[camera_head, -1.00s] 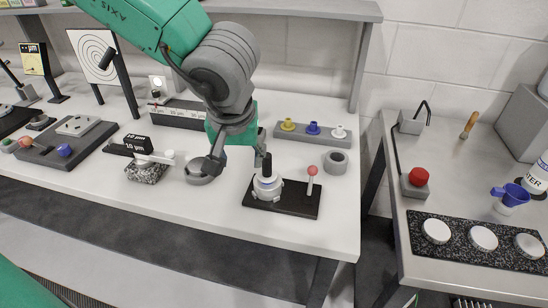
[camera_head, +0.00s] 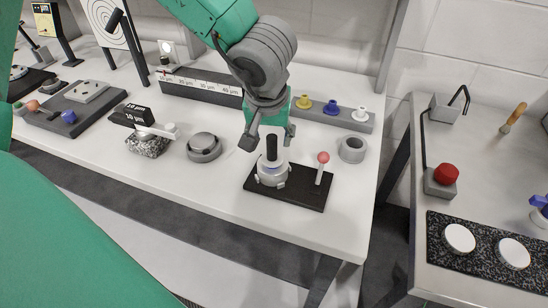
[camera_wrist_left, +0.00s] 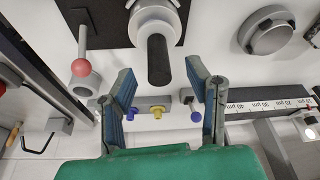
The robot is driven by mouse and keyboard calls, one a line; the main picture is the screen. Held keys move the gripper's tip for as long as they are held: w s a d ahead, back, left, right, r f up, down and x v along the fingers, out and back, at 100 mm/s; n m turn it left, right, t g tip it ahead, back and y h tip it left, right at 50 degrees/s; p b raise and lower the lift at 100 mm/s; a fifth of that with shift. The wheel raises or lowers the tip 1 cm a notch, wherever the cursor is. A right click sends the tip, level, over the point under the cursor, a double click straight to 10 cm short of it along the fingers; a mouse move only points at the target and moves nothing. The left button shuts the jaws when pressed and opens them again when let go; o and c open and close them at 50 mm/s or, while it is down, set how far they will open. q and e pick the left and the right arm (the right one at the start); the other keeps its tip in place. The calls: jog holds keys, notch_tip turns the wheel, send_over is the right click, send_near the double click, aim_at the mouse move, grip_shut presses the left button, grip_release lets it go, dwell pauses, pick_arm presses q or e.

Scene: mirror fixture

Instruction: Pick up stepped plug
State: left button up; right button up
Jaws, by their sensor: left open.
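The piece I take as the stepped plug (camera_head: 271,148) has an upright black handle and sits in a silvery round mount on a black base plate (camera_head: 306,187). The handle also shows in the left wrist view (camera_wrist_left: 159,62), pointing toward the camera. My left gripper (camera_head: 267,138) is open just above and around the handle's top in the head view. In the left wrist view its two fingers (camera_wrist_left: 163,78) are spread to either side of the handle's end, apart from it. The lower part of the plug is hidden inside the mount. My right gripper is not in view.
A red-balled lever (camera_head: 322,160) stands close to the right of the mount. A grey ring (camera_head: 353,149) and a grey block (camera_head: 345,121) with yellow, blue and white knobs lie behind. A round grey disc (camera_head: 204,147) is to the left. The table front is clear.

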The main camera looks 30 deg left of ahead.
aim_at(274, 148)
pick_arm(q)
jog(key=shift+f, duration=0.35)
jog(key=b+x, duration=0.1)
jog(key=x, duration=0.3)
jog(key=shift+w+f, duration=0.15)
jog(key=shift+w, duration=0.15)
jog(key=shift+a, duration=0.25)
jog(key=shift+d, duration=0.25)
grip_shut()
jog(key=shift+d, duration=0.1)
